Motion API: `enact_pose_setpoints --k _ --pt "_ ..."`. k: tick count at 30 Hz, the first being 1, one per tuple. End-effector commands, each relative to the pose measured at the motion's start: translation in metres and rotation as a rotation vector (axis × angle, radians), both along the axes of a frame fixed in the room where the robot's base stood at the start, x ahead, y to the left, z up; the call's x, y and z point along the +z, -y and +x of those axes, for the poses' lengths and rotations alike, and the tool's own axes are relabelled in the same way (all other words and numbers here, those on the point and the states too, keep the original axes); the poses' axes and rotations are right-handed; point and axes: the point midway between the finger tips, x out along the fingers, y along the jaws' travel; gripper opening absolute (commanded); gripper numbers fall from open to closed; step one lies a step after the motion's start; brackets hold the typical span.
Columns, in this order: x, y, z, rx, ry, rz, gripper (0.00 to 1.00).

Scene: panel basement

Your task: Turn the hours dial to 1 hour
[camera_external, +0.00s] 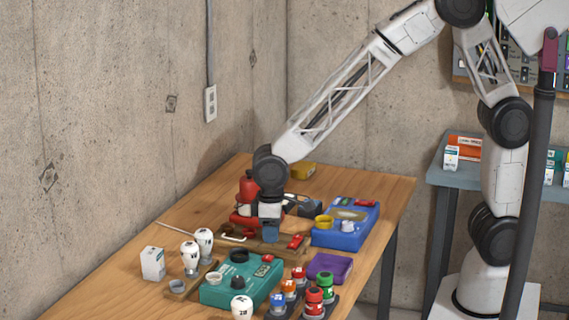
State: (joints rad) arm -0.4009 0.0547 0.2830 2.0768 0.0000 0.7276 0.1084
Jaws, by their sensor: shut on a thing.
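My gripper (270,233) points down at a wooden board (258,246) in the middle of the table. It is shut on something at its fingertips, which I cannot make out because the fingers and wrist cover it. No dial marked in hours can be read from here. A teal box (265,287) in front has a black round knob (239,256) and a white round part (214,279). A blue box (340,238) to the right has a yellow round part (324,221) and a white knob (347,226).
A red device (247,187) stands behind my gripper. The table's left back (190,215) is mostly clear beside the concrete wall.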

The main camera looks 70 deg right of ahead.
Motion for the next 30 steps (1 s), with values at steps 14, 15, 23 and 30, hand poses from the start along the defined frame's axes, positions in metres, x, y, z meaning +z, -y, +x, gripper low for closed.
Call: enact_pose_setpoints --k 14,15,23,30 --pt "0.0003 0.0 -0.0001 -0.098 0.0 0.0 0.1" --pt "0.0003 0.0 -0.0001 -0.097 0.0 0.0 0.1" --pt "0.0003 0.0 0.0 -0.097 0.001 0.0 0.49" --pt "0.0002 0.0 0.0 -0.097 0.001 0.0 0.59"
